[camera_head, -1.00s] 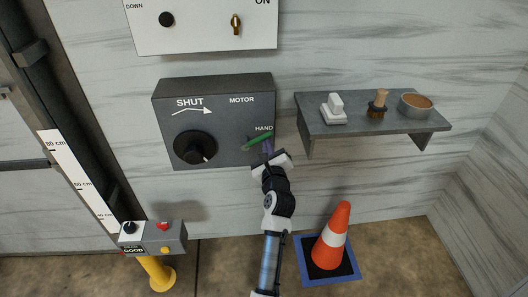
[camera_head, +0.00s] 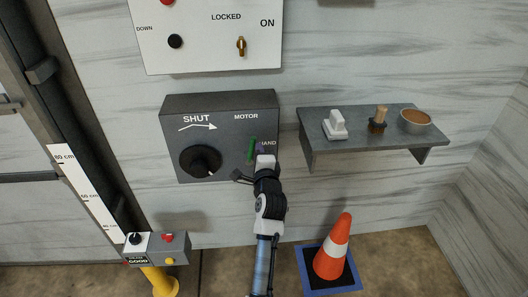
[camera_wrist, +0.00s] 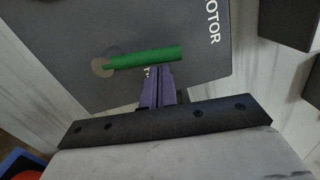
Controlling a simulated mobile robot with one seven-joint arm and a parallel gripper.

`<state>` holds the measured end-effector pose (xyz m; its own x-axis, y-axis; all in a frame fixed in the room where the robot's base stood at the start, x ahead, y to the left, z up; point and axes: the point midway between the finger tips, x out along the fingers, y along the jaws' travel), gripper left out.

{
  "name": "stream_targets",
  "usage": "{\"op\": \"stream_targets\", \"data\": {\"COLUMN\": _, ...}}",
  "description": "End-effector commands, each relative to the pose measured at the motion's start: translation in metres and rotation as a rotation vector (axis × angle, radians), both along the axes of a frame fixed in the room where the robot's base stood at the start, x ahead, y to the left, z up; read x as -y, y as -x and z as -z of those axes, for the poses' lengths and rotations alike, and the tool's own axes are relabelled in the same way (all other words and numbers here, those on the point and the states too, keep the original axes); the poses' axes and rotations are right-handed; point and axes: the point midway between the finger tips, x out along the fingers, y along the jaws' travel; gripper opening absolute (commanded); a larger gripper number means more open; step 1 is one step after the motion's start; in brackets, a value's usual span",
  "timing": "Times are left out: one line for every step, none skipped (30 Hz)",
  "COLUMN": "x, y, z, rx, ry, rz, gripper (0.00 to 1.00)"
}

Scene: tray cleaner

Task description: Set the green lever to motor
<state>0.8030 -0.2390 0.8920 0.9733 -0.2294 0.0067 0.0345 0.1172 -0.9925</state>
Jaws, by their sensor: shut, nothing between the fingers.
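The green lever (camera_head: 251,149) is on the dark grey control box (camera_head: 180,108). It stands close to upright, its free end pointing up toward the MOTOR label (camera_head: 246,116). The HAND label is partly covered by my arm. My gripper (camera_head: 259,149) is just right of the lever, with its purple fingers shut and empty. In the wrist view the lever (camera_wrist: 150,59) runs from its round pivot plate (camera_wrist: 103,66) toward the MOTOR lettering (camera_wrist: 215,22). The purple fingertips (camera_wrist: 158,72) are right against or very close to the lever's side; contact is unclear.
A black knob (camera_head: 201,160) is left of the lever on the same box. A white panel (camera_head: 205,50) is above. A shelf (camera_head: 355,148) with a white switch-like item, a brush and a bowl juts out at right. A traffic cone (camera_head: 333,245) stands below.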

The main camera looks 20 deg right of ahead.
Motion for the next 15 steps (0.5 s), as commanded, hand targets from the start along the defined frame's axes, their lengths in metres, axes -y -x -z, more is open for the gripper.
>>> {"op": "stream_targets", "data": {"x": -0.0029, "y": -0.0009, "z": -0.0016, "rx": -0.008, "ry": 0.027, "rz": -0.002, "gripper": 0.00}}
{"op": "stream_targets", "data": {"x": -0.0038, "y": -0.0011, "z": -0.0020, "rx": -0.013, "ry": 0.042, "rz": -0.002, "gripper": 0.00}}
{"op": "stream_targets", "data": {"x": -0.0049, "y": -0.0015, "z": -0.0024, "rx": -0.019, "ry": 0.062, "rz": -0.002, "gripper": 0.00}}
{"op": "stream_targets", "data": {"x": -0.0057, "y": -0.0016, "z": -0.0027, "rx": -0.022, "ry": 0.076, "rz": -0.002, "gripper": 0.00}}
{"op": "stream_targets", "data": {"x": -0.0064, "y": -0.0018, "z": -0.0030, "rx": -0.026, "ry": 0.087, "rz": -0.001, "gripper": 0.00}}
{"op": "stream_targets", "data": {"x": -0.0072, "y": -0.0020, "z": -0.0032, "rx": -0.030, "ry": 0.104, "rz": -0.001, "gripper": 0.00}}
{"op": "stream_targets", "data": {"x": -0.0077, "y": -0.0022, "z": -0.0035, "rx": -0.033, "ry": 0.114, "rz": -0.001, "gripper": 0.00}}
{"op": "stream_targets", "data": {"x": -0.0082, "y": -0.0023, "z": -0.0037, "rx": -0.036, "ry": 0.122, "rz": 0.000, "gripper": 0.00}}
{"op": "stream_targets", "data": {"x": -0.0089, "y": -0.0025, "z": -0.0039, "rx": -0.039, "ry": 0.134, "rz": 0.000, "gripper": 0.00}}
{"op": "stream_targets", "data": {"x": -0.0092, "y": -0.0026, "z": -0.0040, "rx": -0.041, "ry": 0.140, "rz": 0.000, "gripper": 0.00}}
{"op": "stream_targets", "data": {"x": -0.0096, "y": -0.0027, "z": -0.0041, "rx": -0.043, "ry": 0.146, "rz": 0.000, "gripper": 0.00}}
{"op": "stream_targets", "data": {"x": -0.0101, "y": -0.0029, "z": -0.0041, "rx": -0.044, "ry": 0.153, "rz": 0.000, "gripper": 0.00}}
{"op": "stream_targets", "data": {"x": -0.0104, "y": -0.0029, "z": -0.0041, "rx": -0.046, "ry": 0.156, "rz": 0.000, "gripper": 0.00}}
{"op": "stream_targets", "data": {"x": -0.0106, "y": -0.0030, "z": -0.0043, "rx": -0.047, "ry": 0.159, "rz": 0.000, "gripper": 0.00}}
{"op": "stream_targets", "data": {"x": -0.0108, "y": -0.0030, "z": -0.0043, "rx": -0.047, "ry": 0.162, "rz": 0.000, "gripper": 0.00}}
